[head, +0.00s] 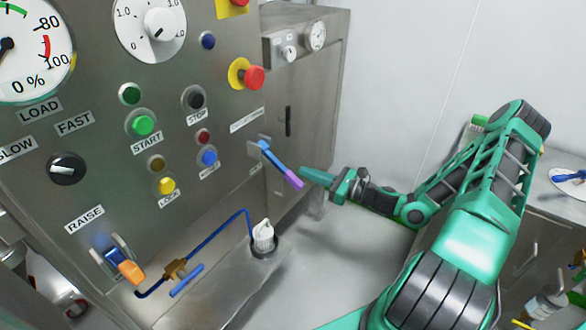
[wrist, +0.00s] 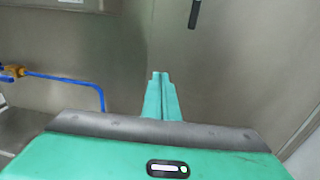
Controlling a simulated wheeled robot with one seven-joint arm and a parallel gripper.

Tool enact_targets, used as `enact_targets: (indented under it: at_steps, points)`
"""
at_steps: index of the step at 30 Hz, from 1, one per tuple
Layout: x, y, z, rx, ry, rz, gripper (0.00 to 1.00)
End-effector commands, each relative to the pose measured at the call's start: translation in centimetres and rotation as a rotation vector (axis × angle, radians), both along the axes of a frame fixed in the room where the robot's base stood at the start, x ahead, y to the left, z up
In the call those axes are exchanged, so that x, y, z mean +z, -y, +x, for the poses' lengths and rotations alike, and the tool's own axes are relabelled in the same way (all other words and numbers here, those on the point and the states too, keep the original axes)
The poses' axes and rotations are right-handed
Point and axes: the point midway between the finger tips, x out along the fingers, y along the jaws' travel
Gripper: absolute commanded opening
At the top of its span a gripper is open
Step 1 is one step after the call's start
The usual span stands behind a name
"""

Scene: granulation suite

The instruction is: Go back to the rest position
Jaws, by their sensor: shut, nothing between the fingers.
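My gripper (head: 312,176) is at the right of the control panel in the head view, at the end of my green arm. Its fingertips are close to the purple end of a blue lever (head: 273,159); they look apart from it, though the exact gap is hard to tell. In the wrist view my gripper (wrist: 160,76) points forward toward the steel cabinet, with its two green fingers together and nothing between them.
The steel panel (head: 110,186) carries gauges, a red emergency button (head: 251,77), several coloured buttons and an orange-tipped switch (head: 130,271). A blue hose (head: 218,231) runs along a ledge below. A counter (head: 564,180) stands at right. The wall area behind my arm is plain.

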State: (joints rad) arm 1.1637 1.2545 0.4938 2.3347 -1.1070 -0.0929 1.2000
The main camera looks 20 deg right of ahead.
Motion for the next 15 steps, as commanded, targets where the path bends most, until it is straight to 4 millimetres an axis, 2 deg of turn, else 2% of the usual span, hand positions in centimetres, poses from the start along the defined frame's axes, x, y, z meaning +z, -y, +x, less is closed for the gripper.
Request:
enact_targets:
  at_steps: [6, 15]
  points:
    - [0.0, 1.1, -1.9, 0.002, 0.0, -0.001, 0.0]
    - [-0.1, 0.7, -2.5, 0.027, 0.001, -0.03, 0.0]
